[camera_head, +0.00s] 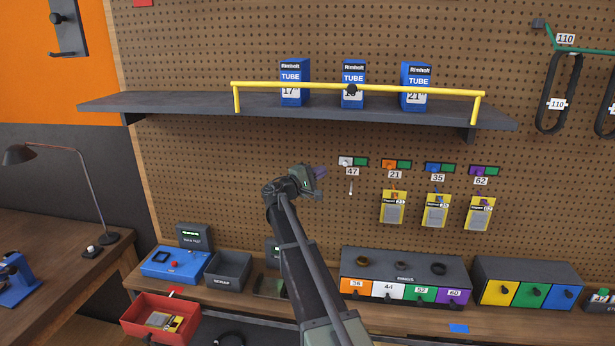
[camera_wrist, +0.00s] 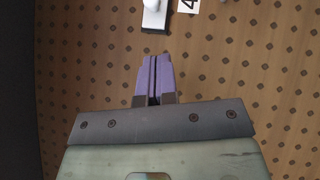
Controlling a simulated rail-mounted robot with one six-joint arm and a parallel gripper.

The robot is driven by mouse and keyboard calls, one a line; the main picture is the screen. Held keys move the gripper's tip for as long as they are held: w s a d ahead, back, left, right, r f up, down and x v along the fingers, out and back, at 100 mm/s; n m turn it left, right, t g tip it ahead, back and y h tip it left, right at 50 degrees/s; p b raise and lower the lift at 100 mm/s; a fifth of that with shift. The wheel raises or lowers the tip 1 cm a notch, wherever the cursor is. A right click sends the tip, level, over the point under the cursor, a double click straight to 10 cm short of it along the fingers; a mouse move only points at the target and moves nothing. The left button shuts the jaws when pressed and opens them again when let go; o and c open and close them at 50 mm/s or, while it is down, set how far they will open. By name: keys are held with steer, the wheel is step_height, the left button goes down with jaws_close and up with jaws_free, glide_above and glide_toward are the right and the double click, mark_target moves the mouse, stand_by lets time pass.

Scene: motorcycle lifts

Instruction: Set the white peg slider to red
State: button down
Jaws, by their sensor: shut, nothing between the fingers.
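The white peg slider (camera_head: 346,161) is on the pegboard above the label 47 (camera_head: 352,171). Its white part is at the left, a green patch shows at its right, and no red is visible on it. In the wrist view the white slider (camera_wrist: 154,16) is at the top edge, partly cut off, with a pale round knob on it. My gripper (camera_head: 322,172) is just left of and slightly below the slider in the head view, apart from it. In the wrist view my gripper's purple fingers (camera_wrist: 154,60) are together and empty, pointing toward the slider with a small gap.
Orange (camera_head: 389,164), blue (camera_head: 432,167) and purple (camera_head: 477,170) sliders run to the right, each with green at its right. Yellow packets (camera_head: 393,212) hang below them. A shelf (camera_head: 200,106) with a yellow rail is above. A workbench with bins (camera_head: 405,270) is below.

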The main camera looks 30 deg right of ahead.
mark_target(351, 165)
steer(key=d, duration=0.1)
steer(key=s+d+r, duration=0.1)
steer(key=s+d+p, duration=0.1)
steer(key=d, duration=0.1)
steer(key=shift+s+r, duration=0.1)
steer(key=shift+r, duration=0.1)
steer(key=shift+d, duration=0.15)
steer(key=s+d, duration=0.1)
steer(key=d, duration=0.1)
steer(key=s+d, duration=0.2)
steer(key=shift+s+d, duration=0.1)
steer(key=shift+s, duration=0.1)
steer(key=a, duration=0.1)
steer(key=w+a+f+b, duration=0.1)
steer(key=w+a, duration=0.1)
steer(key=shift+w+a+f+b, duration=0.25)
steer(key=shift+a+f+b, duration=0.05)
steer(key=shift+a, duration=0.1)
steer(key=b+v, duration=0.1)
steer(key=v, duration=0.8)
steer(key=shift+a+r, duration=0.15)
